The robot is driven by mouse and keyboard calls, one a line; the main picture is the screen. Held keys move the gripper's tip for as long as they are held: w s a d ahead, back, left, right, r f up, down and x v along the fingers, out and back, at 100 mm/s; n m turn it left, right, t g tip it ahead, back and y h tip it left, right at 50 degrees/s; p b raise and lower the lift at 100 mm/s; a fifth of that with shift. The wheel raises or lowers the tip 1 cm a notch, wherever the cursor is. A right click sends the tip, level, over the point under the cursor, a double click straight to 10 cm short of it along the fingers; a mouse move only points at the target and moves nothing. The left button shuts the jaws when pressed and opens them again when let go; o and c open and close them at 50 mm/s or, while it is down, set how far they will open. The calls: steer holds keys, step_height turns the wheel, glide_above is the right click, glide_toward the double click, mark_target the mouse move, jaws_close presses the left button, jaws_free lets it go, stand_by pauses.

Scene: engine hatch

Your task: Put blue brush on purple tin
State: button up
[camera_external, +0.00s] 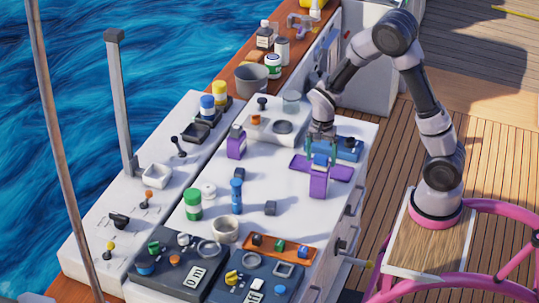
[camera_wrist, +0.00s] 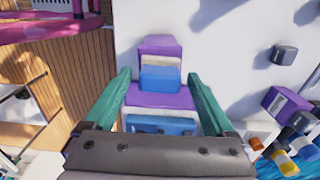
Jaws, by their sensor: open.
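A blue block, seemingly the blue brush (camera_external: 320,160), sits at the top of a purple upright block, seemingly the purple tin (camera_external: 318,185), on the white hatch top. In the wrist view the blue block (camera_wrist: 160,79) is between my fingers, with a pale strip and a purple block (camera_wrist: 160,46) beyond it. Flat purple parts extend to both sides beneath. My gripper (camera_external: 321,147) is open, its green fingers on either side of the blue block, seemingly apart from it. I cannot tell whether the blue block rests fully on the purple one.
Another purple box (camera_external: 236,145) stands farther left. A blue upright item (camera_external: 236,196), a green jar (camera_external: 193,204) and a dark cube (camera_external: 270,208) stand toward the front. A blue tray (camera_external: 349,149) lies just behind my gripper. White surface is clear between them.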

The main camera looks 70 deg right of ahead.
step_height(320, 180, up, 12)
step_height(320, 180, up, 10)
steer(key=n+t+y, duration=0.1)
steer(key=n+t, duration=0.2)
steer(key=n, duration=0.3)
glide_above(321, 156)
steer(key=s+a, duration=0.6)
steer(key=s+a+r+n+t, duration=0.2)
steer(key=s+a+r+n, duration=0.1)
steer(key=s+n, duration=0.1)
steer(key=s+a+r+n+t+y, duration=0.1)
steer(key=s+a+r+n+t, duration=0.1)
steer(key=s, duration=0.4)
steer(key=shift+a+r+n, duration=0.6)
steer(key=shift+r+n, duration=0.25)
steer(key=shift+n, duration=0.15)
